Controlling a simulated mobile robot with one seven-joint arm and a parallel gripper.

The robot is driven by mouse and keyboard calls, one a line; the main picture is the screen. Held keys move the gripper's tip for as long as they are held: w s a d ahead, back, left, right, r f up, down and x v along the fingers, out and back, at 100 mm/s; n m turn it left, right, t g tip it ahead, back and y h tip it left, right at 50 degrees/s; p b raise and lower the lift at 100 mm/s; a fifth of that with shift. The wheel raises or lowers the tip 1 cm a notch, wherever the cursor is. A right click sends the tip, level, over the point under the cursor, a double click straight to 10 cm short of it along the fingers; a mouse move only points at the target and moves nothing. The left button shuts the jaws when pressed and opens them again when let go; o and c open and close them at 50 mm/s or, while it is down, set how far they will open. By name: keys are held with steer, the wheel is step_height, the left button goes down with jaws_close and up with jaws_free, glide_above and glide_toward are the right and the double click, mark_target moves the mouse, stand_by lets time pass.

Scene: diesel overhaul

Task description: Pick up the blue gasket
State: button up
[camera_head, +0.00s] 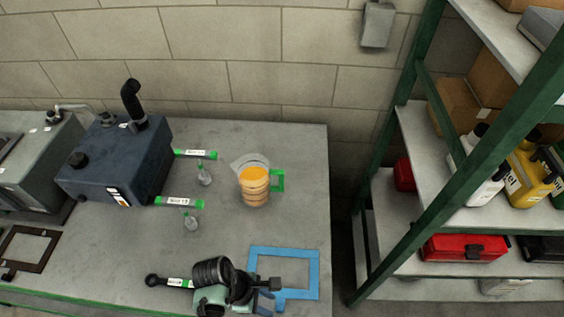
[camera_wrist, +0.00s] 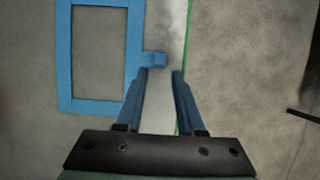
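The blue gasket (camera_head: 314,275) is a flat rectangular frame with a small tab, lying on the grey workbench near its front right corner. In the wrist view the gasket (camera_wrist: 134,50) shows at the upper left, its tab pointing right. My gripper (camera_head: 272,284) is over the gasket's near left part in the head view and hides some of it. In the wrist view my gripper (camera_wrist: 160,72) has its two blue fingers apart with nothing between them. The left fingertip is close to the tab; I cannot tell whether they touch.
A jug of orange liquid (camera_head: 254,187) stands behind the gasket on the workbench (camera_head: 300,150). A dark blue tank (camera_head: 112,165) and green-tipped tools (camera_head: 180,202) are at left. A brown gasket (camera_head: 48,248) lies at far left. A green-framed shelf (camera_head: 410,230) stands right.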

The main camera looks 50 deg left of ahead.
mark_target(276, 308)
steer(key=shift+x, duration=1.7)
steer(key=shift+a, duration=0.1)
jaws_close()
